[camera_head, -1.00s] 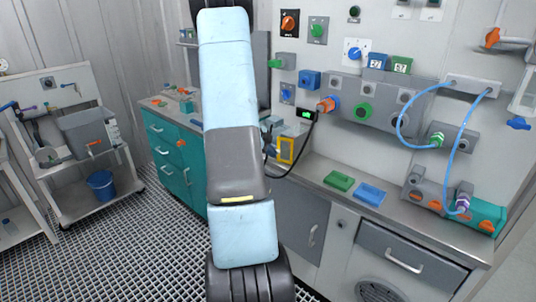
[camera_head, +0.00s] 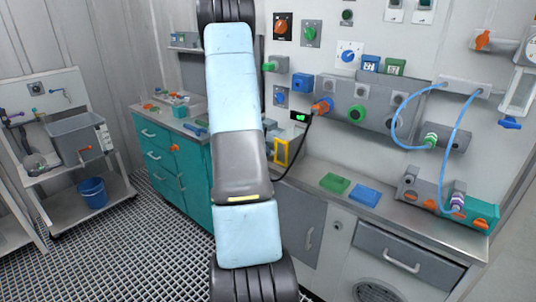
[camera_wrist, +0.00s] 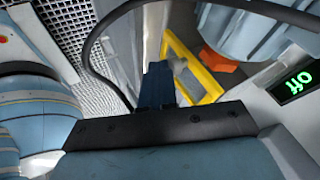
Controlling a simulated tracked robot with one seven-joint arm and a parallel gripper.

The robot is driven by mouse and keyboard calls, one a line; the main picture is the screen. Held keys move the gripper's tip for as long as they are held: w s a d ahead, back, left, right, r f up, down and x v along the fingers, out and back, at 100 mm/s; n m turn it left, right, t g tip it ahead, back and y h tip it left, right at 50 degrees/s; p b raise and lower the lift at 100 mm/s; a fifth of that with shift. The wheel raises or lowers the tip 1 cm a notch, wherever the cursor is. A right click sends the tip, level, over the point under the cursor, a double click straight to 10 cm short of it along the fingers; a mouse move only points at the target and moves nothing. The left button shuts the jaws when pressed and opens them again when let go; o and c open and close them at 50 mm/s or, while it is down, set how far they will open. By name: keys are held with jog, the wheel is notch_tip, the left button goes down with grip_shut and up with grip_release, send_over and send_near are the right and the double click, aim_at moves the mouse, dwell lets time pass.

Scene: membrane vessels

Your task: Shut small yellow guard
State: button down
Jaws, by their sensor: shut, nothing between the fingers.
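The small yellow guard (camera_head: 281,153) is an open rectangular frame below a small black display at the wall panel, just right of my arm in the head view. In the wrist view the yellow guard (camera_wrist: 200,76) slants from upper middle to lower right. My gripper (camera_wrist: 159,72) is shut and empty, its dark blue fingers just left of the guard's frame. I cannot tell whether they touch it. In the head view my arm hides most of the gripper. The guard's hinge and exact angle are not clear.
The black display (camera_wrist: 297,82) with green text sits right of the guard. A black cable (camera_wrist: 88,45) loops close to my gripper. An orange part (camera_wrist: 218,61) shows behind the frame. A grey counter (camera_head: 400,222) with green and blue trays lies below the panel.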

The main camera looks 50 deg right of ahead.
jog(key=shift+w, duration=0.1)
dwell(0.3)
jog(key=w+a+r, duration=0.3)
jog(key=a+r, duration=0.5)
jog(key=shift+w+a, duration=0.3)
jog(key=shift+w, duration=0.05)
